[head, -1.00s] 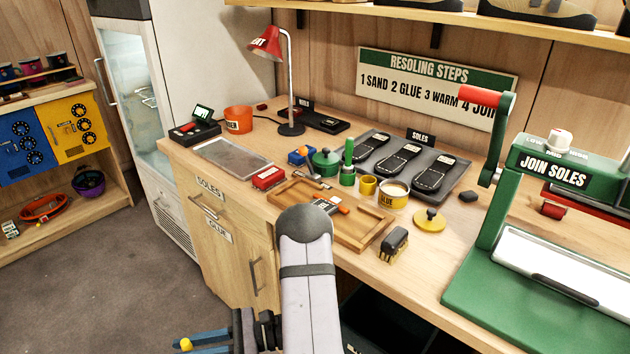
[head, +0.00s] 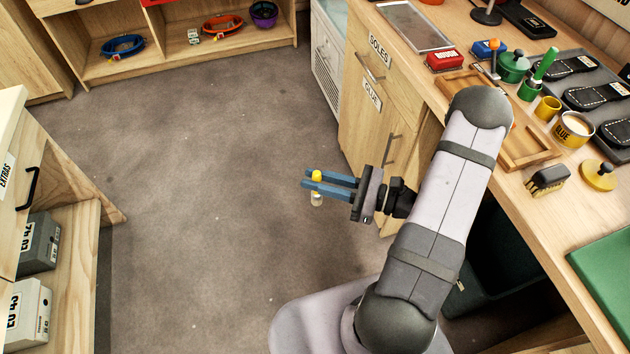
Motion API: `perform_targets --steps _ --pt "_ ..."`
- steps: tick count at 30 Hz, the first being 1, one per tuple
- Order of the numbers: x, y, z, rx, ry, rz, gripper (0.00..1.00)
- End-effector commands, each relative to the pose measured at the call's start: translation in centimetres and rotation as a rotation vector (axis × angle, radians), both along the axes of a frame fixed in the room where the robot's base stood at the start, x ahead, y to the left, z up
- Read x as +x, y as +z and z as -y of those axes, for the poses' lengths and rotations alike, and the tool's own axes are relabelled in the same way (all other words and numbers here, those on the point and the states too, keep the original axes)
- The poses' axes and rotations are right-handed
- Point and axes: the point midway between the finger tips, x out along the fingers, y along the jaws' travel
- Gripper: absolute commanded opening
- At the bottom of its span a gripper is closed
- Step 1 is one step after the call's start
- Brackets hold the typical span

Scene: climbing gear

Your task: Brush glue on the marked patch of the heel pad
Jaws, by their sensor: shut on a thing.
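My gripper (head: 312,181) has blue fingers and hangs over the open floor, left of the bench. It is shut on a small yellow-topped bottle (head: 317,199) with a pale, clear-looking body. The open yellow glue pot (head: 574,130), labelled GLUE, stands on the bench with pale glue inside. A green-handled tool (head: 545,63), perhaps the brush, stands upright in a green holder (head: 529,91). I cannot make out the heel pad or its marked patch. My arm covers part of the wooden tray (head: 528,148).
A yellow knobbed lid (head: 599,175) and a bristle brush (head: 547,180) lie near the bench's front edge. Black soles (head: 598,95) lie on a dark tray. A drawer unit marked EXTRAS (head: 32,180) stands at left. The floor (head: 200,200) between is clear.

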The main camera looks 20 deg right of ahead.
Motion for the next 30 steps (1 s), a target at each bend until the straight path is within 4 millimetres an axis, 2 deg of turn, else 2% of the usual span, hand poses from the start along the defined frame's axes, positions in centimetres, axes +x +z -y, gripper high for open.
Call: perform_targets --steps 1,15,22,26,30 --pt "-0.1 1.6 0.3 -0.001 -0.001 0.002 0.0" --pt "-1.6 12.0 3.0 0.0 0.007 0.002 0.0" --pt "-2.2 16.6 4.6 0.001 -0.005 0.001 0.0" --pt "-2.3 19.1 6.1 0.0 -0.037 0.001 0.0" --pt "-1.9 22.0 8.9 0.0 -0.116 0.001 0.0"
